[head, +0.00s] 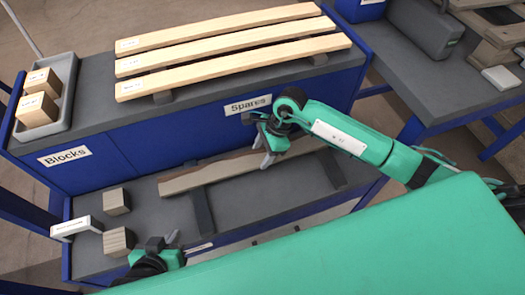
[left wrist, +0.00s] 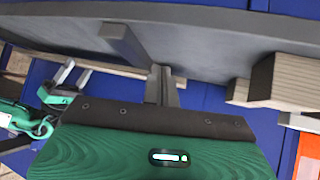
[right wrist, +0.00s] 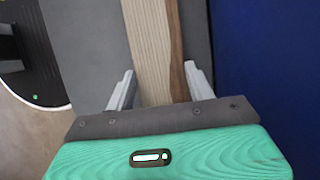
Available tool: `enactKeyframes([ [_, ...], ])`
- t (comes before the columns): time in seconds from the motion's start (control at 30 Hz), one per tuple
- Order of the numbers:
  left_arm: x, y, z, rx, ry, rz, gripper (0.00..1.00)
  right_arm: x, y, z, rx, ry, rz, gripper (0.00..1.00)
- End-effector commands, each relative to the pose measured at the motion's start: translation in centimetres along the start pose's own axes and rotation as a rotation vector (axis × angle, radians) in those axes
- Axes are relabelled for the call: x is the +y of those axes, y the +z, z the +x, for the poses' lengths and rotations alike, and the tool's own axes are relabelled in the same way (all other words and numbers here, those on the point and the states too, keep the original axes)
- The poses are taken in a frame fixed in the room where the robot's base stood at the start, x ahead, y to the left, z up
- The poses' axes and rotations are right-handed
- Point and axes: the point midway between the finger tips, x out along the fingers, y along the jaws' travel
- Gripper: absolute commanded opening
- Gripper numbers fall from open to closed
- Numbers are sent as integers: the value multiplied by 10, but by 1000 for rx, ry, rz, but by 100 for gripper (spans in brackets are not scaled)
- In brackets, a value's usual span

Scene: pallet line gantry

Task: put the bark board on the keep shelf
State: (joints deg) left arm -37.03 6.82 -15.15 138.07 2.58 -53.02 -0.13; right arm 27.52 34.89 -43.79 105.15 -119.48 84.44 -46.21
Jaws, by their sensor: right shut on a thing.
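The bark board (head: 220,170) is a long pale plank with a dark brown edge. It lies along the lower grey shelf (head: 270,195), across dark bearers. My right gripper (head: 268,150) is shut on the board towards its right part. In the right wrist view the board (right wrist: 152,50) runs between the two fingers (right wrist: 160,90), its dark edge on the right. My left gripper (head: 165,243) is at the front edge of the lower shelf, apart from the board. Its fingers (left wrist: 164,85) look closed together with nothing between them. No readable label says keep shelf.
Three pale planks (head: 230,45) lie on the upper counter above the "Spares" sign (head: 248,104). A tray (head: 65,110) holds two blocks at the upper left, above "Blocks". Two wooden blocks (head: 117,201) stand on the lower shelf near my left gripper. A grey side table (head: 450,80) stands at right.

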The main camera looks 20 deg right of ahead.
Motion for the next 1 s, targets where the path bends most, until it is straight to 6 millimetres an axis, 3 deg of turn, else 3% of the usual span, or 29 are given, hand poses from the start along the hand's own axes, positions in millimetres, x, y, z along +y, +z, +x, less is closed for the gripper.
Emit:
enactKeyframes([
  [0.03,2,1,2,8,4,0,0,0,-1,1,0,-1,0,24],
  [0.07,2,0,2,10,6,0,0,0,-1,1,0,0,0,58],
  [0.17,2,1,2,7,6,0,0,0,0,1,0,0,0,76],
  [0.57,0,1,-1,-8,0,1,0,0,1,-2,0,0,0,76],
  [1.0,-16,8,-15,-135,-45,-4,0,-1,0,-92,3,-4,-1,76],
])
